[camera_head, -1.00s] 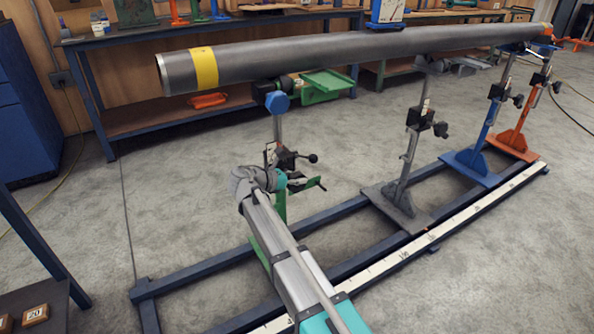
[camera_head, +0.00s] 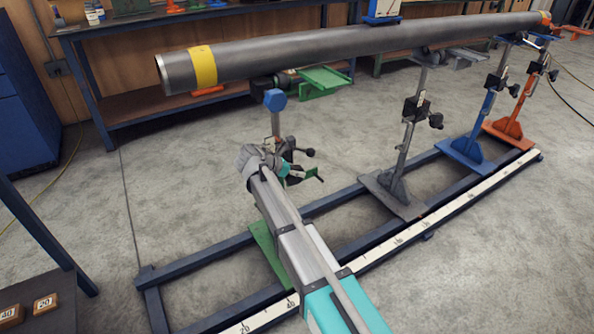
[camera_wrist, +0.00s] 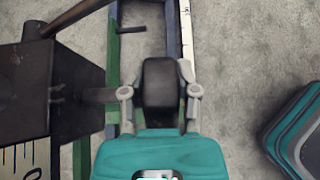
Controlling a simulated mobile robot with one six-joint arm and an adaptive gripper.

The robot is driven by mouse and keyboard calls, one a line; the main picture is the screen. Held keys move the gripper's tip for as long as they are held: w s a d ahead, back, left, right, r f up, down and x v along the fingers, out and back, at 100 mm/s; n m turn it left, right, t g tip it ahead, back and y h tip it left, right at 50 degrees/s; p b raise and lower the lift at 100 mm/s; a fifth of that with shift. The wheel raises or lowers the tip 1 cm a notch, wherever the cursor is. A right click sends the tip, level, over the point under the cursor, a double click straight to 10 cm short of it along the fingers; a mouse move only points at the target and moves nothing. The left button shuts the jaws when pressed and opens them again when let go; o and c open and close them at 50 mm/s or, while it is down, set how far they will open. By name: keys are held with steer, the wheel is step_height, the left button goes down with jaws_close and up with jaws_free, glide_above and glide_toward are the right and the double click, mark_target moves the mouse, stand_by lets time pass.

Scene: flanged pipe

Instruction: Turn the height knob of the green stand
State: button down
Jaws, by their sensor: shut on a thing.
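The green stand (camera_head: 269,252) stands on the blue rail frame near the pipe's left end, with its post (camera_head: 276,123) and blue head below the pipe (camera_head: 300,57). In the wrist view, a black knob (camera_wrist: 160,82) sits between the two grey fingers of my gripper (camera_wrist: 160,92), joined by a short shaft to a dark block (camera_wrist: 50,85) on the left. My gripper (camera_head: 280,165) is shut on this knob. In the head view my arm hides much of the stand's lower post and the knob. A small black lever knob (camera_head: 309,152) shows to the right.
A grey stand (camera_head: 395,190), a blue stand (camera_head: 467,150) and an orange stand (camera_head: 510,130) stand farther right on the rails. A white scale strip (camera_head: 440,221) runs along the near rail. A workbench (camera_head: 130,105) lies behind; open floor surrounds the frame.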

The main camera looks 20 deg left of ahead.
steer(key=shift+c, duration=1.8)
jaws_free()
steer(key=shift+f+t+h+b, duration=0.15)
steer(key=shift+t+h+b, duration=0.25)
steer(key=shift+b, duration=0.45)
